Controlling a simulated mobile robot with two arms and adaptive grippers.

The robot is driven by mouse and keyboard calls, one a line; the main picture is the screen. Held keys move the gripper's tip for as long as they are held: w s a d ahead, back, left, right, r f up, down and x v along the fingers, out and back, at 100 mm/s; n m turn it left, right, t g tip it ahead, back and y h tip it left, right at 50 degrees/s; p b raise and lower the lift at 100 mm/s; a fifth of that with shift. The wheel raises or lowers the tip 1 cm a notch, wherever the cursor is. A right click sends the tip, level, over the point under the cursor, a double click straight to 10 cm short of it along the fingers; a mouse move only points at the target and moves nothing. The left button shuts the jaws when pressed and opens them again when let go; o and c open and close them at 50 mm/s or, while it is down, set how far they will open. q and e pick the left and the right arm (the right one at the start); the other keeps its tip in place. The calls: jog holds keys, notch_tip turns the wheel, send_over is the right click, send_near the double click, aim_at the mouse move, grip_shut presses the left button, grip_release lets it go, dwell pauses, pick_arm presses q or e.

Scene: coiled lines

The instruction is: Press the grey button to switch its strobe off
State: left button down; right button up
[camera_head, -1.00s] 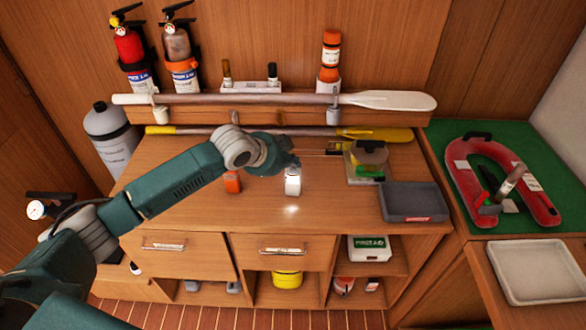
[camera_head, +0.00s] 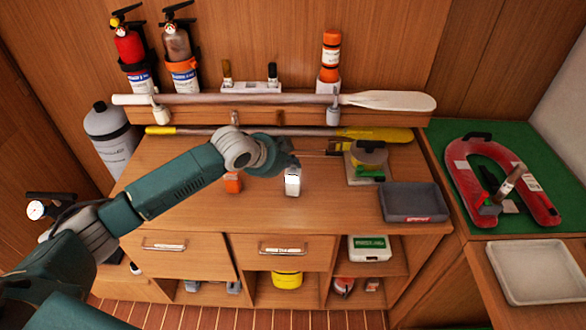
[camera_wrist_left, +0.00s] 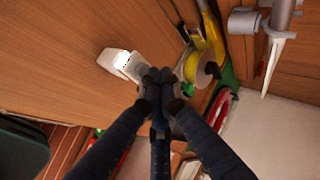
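A small white strobe (camera_head: 292,184) stands on the wooden worktop, and it also shows in the left wrist view (camera_wrist_left: 112,62). No bright spot shows on the wood in front of it now. My left gripper (camera_head: 291,165) is right at the strobe's upper end in the head view. In the left wrist view my left gripper (camera_wrist_left: 160,76) has its fingertips together, with nothing seen between them, beside the strobe's greyish end. I cannot make out the grey button or tell whether the fingers touch it. My right gripper is not in view.
An orange device (camera_head: 232,183) stands to the left, partly behind my arm. A grey tray (camera_head: 414,218) and a yellow line reel (camera_head: 369,153) are to the right. A paddle (camera_head: 390,101) lies along the back ledge. The front of the worktop is clear.

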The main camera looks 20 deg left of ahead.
aim_at(293, 174)
pick_arm(q)
jog(key=shift+f, duration=0.25)
jog(key=shift+f, duration=0.25)
dwell(0.3)
jog(key=shift+r+p, duration=0.7)
jog(key=shift+p, duration=0.15)
notch_tip(293, 174, up, 6)
jog(key=p, duration=0.6)
jog(key=shift+s+d+f, duration=0.1)
